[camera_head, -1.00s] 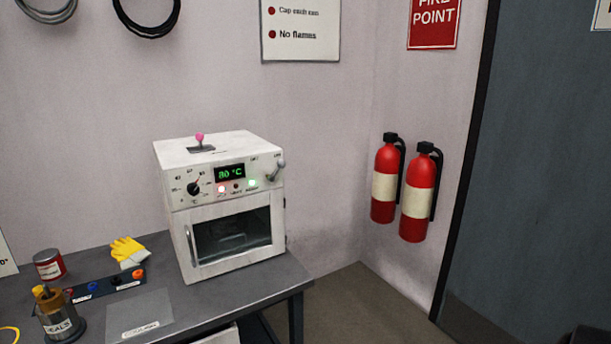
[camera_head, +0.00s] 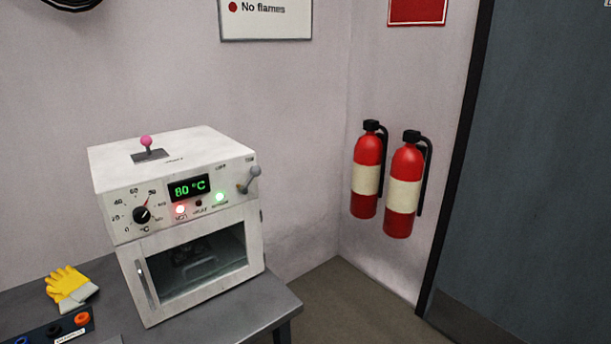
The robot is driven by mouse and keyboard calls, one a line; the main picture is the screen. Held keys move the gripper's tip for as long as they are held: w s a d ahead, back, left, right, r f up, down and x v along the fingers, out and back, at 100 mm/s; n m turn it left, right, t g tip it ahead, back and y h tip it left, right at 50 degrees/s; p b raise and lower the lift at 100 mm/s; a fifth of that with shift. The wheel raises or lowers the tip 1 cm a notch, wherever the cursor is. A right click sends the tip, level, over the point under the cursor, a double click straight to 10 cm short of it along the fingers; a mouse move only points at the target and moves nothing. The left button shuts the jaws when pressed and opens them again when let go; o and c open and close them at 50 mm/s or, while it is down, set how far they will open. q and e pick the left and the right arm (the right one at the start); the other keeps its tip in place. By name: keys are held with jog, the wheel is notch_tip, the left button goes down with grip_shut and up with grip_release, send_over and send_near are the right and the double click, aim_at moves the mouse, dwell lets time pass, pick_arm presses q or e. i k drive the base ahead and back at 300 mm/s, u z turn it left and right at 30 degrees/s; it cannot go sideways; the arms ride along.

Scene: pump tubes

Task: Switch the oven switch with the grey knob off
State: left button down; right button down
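A white oven (camera_head: 180,230) stands on the grey table, its front turned towards me. The switch with the grey knob (camera_head: 250,178) sticks out at the upper right of its front panel, the knob pointing up and to the right. A second switch with a pink knob (camera_head: 146,143) stands on the oven's top. The green display (camera_head: 189,188) reads 80 °C. A black dial (camera_head: 142,214) is at the left. Neither gripper is in view.
The grey table (camera_head: 235,325) ends just right of the oven. Yellow gloves (camera_head: 68,286) and a dark strip with coloured sockets (camera_head: 50,332) lie to the left. Two red fire extinguishers (camera_head: 367,178) (camera_head: 404,190) hang on the right wall, beside a dark door (camera_head: 530,170).

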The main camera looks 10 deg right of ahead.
aim_at(255, 171)
jog(key=u, duration=0.25)
jog(key=i, duration=0.95)
jog(key=u, duration=0.6)
